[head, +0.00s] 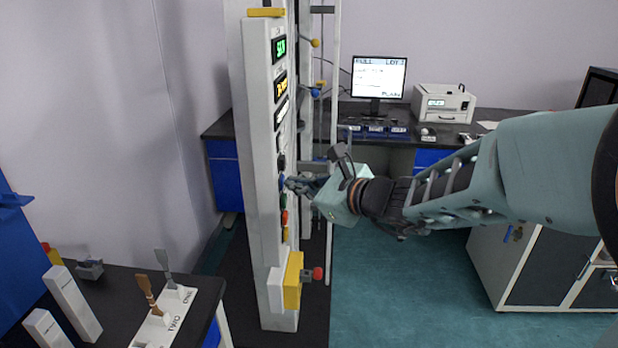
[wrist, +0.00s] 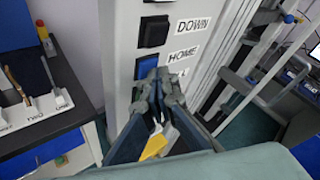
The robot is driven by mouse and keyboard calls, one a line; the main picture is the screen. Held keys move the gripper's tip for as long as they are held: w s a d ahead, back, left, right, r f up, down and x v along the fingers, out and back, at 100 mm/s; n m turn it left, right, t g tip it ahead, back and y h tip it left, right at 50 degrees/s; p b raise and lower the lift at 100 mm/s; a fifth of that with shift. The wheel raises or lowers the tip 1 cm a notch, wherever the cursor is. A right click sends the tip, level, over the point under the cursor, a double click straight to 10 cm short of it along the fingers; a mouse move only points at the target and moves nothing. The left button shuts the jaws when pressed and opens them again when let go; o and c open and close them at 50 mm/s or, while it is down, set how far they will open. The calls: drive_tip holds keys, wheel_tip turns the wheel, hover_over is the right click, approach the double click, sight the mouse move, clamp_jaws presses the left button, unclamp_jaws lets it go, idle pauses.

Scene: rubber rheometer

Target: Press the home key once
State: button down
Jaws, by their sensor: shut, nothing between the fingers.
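The home key is a blue square button (wrist: 147,66) on the front of the tall pale panel, with the label HOME (wrist: 184,54) to its right in the wrist view. My gripper (wrist: 159,79) is shut and empty, with its fingertips over the lower edge of the blue key and hiding part of it. I cannot tell whether the tips touch the key. In the head view my gripper (head: 290,184) reaches the panel from the right, at the height of the blue key (head: 281,181).
A black key (wrist: 153,31) labelled DOWN sits just above the home key. Green, red and yellow buttons line the panel (head: 262,215) below. A red knob (head: 318,273) on a yellow box sticks out lower down. A bench with tools (head: 165,320) stands at the left.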

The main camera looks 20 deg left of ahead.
drive_tip(key=shift+w+d, duration=0.15)
drive_tip(key=shift+d, duration=0.6)
drive_tip(key=shift+w+d, duration=0.2)
drive_tip(key=shift+d, duration=0.6)
drive_tip(key=shift+w+d, duration=0.2)
drive_tip(key=shift+d, duration=0.65)
drive_tip(key=shift+w+d, duration=0.2)
drive_tip(key=shift+d, duration=0.6)
